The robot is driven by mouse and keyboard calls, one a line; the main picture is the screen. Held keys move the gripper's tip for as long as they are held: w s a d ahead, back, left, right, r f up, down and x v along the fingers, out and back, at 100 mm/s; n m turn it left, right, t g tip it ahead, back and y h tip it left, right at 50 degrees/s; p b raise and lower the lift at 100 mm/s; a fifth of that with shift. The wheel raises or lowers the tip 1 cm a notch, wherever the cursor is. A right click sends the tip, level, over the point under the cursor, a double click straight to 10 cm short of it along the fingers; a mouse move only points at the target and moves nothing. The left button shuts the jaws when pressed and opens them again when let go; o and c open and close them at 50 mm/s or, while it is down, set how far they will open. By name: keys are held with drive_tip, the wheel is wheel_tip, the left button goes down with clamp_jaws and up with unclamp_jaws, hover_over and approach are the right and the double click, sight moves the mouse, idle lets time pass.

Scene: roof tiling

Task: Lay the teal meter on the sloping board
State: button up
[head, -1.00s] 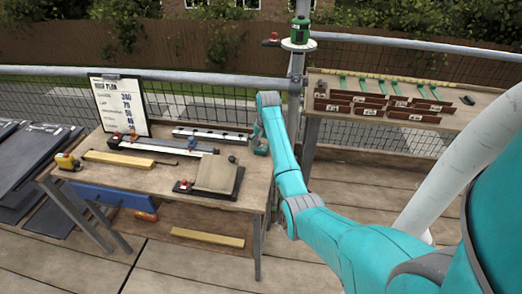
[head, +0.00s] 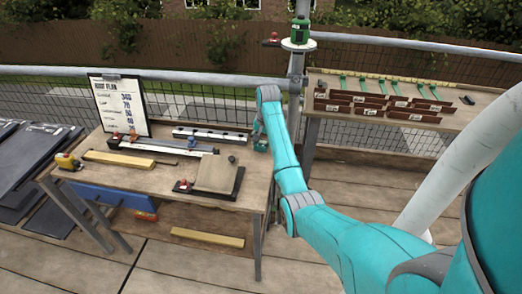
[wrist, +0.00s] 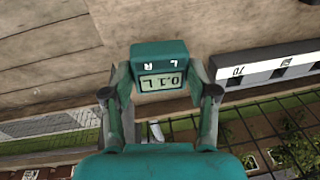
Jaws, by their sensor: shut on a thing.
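The teal meter (wrist: 160,72) is between the two fingers of my gripper (wrist: 160,98) in the wrist view, with its grey display facing the camera and reading upside down. My gripper is shut on it. In the head view my gripper (head: 259,142) is at the right end of the left bench, partly hidden by my arm, and the meter is hard to make out there. The sloping board (head: 215,174), a tan panel on a dark base, lies to the left of and nearer than my gripper. Its top looks bare.
The left bench (head: 150,182) also holds a white slotted rail (head: 211,134), a long straight bar (head: 165,146), a yellow tape measure (head: 67,161) and a clipboard (head: 119,104). The rail shows in the wrist view (wrist: 262,70). A mesh fence stands behind the bench.

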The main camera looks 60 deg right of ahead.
sight(261, 142)
drive_tip(key=shift+r, duration=1.95)
drive_tip(key=shift+r, duration=0.1)
